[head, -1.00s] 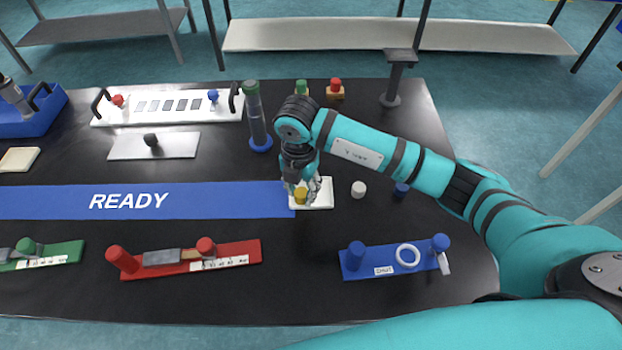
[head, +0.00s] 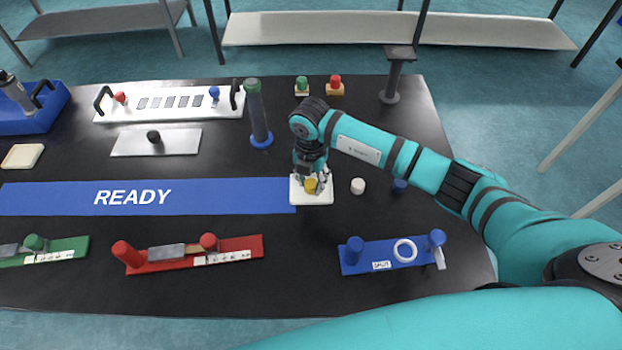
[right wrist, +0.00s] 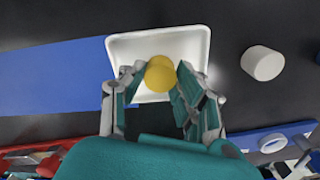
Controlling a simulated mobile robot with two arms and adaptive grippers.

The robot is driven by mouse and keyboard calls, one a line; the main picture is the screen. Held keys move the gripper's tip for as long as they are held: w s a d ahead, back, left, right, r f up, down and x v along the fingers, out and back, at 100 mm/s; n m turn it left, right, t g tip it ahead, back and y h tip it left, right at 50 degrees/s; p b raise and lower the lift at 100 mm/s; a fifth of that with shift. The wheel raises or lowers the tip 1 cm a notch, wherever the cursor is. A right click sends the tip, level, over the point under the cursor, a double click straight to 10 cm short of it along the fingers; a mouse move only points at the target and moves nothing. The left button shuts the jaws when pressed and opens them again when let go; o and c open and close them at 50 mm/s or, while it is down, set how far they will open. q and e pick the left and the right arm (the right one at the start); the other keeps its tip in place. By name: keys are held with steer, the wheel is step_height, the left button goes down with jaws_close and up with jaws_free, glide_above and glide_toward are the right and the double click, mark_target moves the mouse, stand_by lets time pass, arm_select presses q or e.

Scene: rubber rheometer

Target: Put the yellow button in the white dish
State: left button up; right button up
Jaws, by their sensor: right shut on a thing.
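The yellow button (head: 311,186) is between the fingers of my right gripper (head: 313,184), over the white dish (head: 322,199). In the right wrist view the button (right wrist: 160,74) sits between the two fingertips (right wrist: 158,78), with the dish (right wrist: 195,38) behind it. The right gripper is shut on the button. I cannot tell whether the button touches the dish floor. The dish lies at the right end of the blue READY strip. My left gripper is not in view.
A white cylinder (head: 357,186) and a blue one (head: 399,186) stand right of the dish. A tall post with a blue base (head: 261,140) stands behind it. A blue rack with a white ring (head: 380,257) and a red rack (head: 230,248) lie nearer the front.

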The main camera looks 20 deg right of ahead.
mark_target(311, 183)
steer(key=o, duration=1)
steer(key=shift+r, duration=0.15)
step_height(311, 183, up, 12)
steer(key=b, duration=0.1)
